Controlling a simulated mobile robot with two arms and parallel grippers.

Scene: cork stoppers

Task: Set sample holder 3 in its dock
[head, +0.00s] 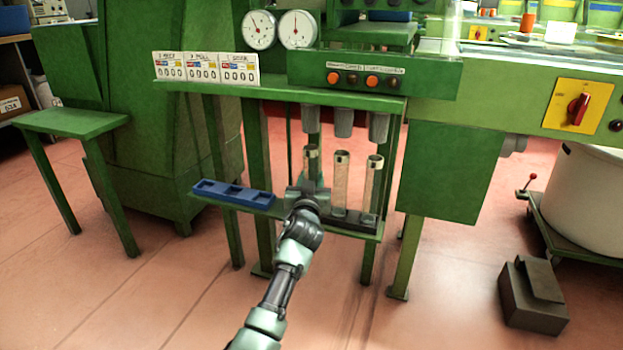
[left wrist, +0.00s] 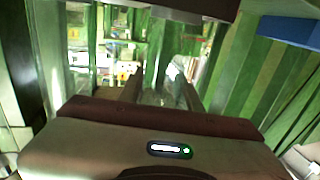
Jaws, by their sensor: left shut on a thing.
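Three pale tube-shaped sample holders stand in a row under the green machine. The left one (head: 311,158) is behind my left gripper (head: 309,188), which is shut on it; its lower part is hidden. The middle holder (head: 341,180) and the right holder (head: 372,182) stand upright in a black dock strip (head: 367,222) on the low green shelf. I cannot read numbers on the holders, nor tell whether the held one touches the dock. In the left wrist view, the fingers (left wrist: 160,92) point away with a blurred, see-through shape between them. My right gripper is not in view.
A blue rack (head: 250,198) with empty slots lies left of my gripper on the same shelf. Grey nozzles (head: 343,122) hang just above the holders. Green legs flank the shelf. A dark box (head: 533,300) sits on the floor at right.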

